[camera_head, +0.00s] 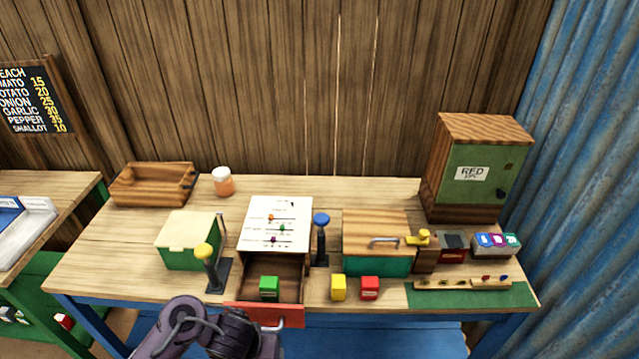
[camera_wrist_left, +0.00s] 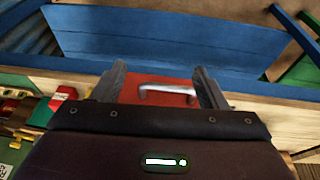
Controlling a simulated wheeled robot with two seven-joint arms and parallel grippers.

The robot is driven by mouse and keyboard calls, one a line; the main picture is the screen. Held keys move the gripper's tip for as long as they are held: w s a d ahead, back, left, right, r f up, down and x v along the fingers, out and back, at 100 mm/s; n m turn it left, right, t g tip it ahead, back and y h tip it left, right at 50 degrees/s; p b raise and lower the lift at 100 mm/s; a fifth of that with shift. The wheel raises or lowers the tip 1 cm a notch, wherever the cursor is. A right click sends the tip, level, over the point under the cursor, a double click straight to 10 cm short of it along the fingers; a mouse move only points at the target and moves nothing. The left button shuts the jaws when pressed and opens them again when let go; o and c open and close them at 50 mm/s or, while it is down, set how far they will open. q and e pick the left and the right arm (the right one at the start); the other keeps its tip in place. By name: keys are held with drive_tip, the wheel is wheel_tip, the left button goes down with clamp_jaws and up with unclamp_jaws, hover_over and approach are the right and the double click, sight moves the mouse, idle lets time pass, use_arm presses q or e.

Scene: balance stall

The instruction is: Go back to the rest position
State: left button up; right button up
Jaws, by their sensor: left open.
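My left gripper (camera_wrist_left: 160,72) is open and empty in the left wrist view. Its two fingers stand to either side of the silver handle (camera_wrist_left: 167,91) on the red drawer front (camera_wrist_left: 135,88); I cannot tell how far apart they are in depth. In the head view my left arm comes in at the bottom, just in front of the pulled-out drawer (camera_head: 278,315); its fingertips cannot be made out there. A green block (camera_head: 269,287) lies in the open drawer. My right gripper is in neither view.
On the wooden table (camera_head: 135,233) stand a green box (camera_head: 188,240), two posts with yellow (camera_head: 203,251) and blue (camera_head: 321,219) knobs, a lidded box (camera_head: 376,229) and a cabinet (camera_head: 475,165). Yellow (camera_head: 338,287) and red (camera_head: 369,288) blocks sit right of the drawer.

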use_arm(q)
drive_tip(key=s+f+g+h+b, duration=0.1)
drive_tip(key=s+f+b, duration=0.3)
drive_tip(key=f, duration=1.2)
drive_tip(key=s+f+g+h+b, duration=0.15)
drive_tip(key=s+f+b, duration=0.25)
drive_tip(key=f, duration=1.3)
drive_tip(key=s+a+f+y+b, duration=0.1)
drive_tip(key=s+a+f, duration=0.2)
drive_tip(key=s+f, duration=0.3)
drive_tip(key=s+a+f+m+y+b, duration=0.1)
drive_tip(key=s+a+f, duration=0.3)
drive_tip(key=s, duration=0.5)
drive_tip(key=s+a+f+m+y+b, duration=0.1)
drive_tip(key=s+a+f, duration=0.2)
drive_tip(key=s+f, duration=0.4)
drive_tip(key=shift+s+a+f+b, duration=0.25)
drive_tip(key=shift+f+b, duration=0.05)
drive_tip(key=shift+b, duration=0.05)
drive_tip(key=shift+y, duration=0.25)
